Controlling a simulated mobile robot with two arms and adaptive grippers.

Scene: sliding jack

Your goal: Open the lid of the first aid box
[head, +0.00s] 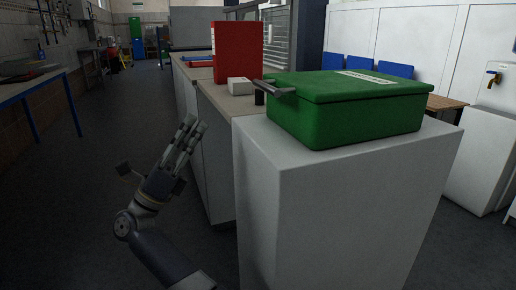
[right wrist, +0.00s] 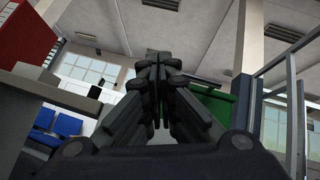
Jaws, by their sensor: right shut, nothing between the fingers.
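The green first aid box (head: 345,122) stands on a white pedestal (head: 345,205) right of centre in the head view. Its lid (head: 318,86) looks shut, with a pale label on top and a grey handle (head: 280,89) sticking out at the left side. My right gripper (head: 190,125) is left of the pedestal, lower than the lid and apart from the box. Its fingers point up and are shut and empty; the closed fingers also show in the right wrist view (right wrist: 158,60). Part of a green surface, likely the box, shows behind them (right wrist: 212,103). My left gripper is not in view.
A red box (head: 238,52), a small white box (head: 240,86) and a dark cylinder (head: 259,98) stand on the counter behind the pedestal. A blue-legged workbench (head: 32,82) is at the far left. The floor between is open.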

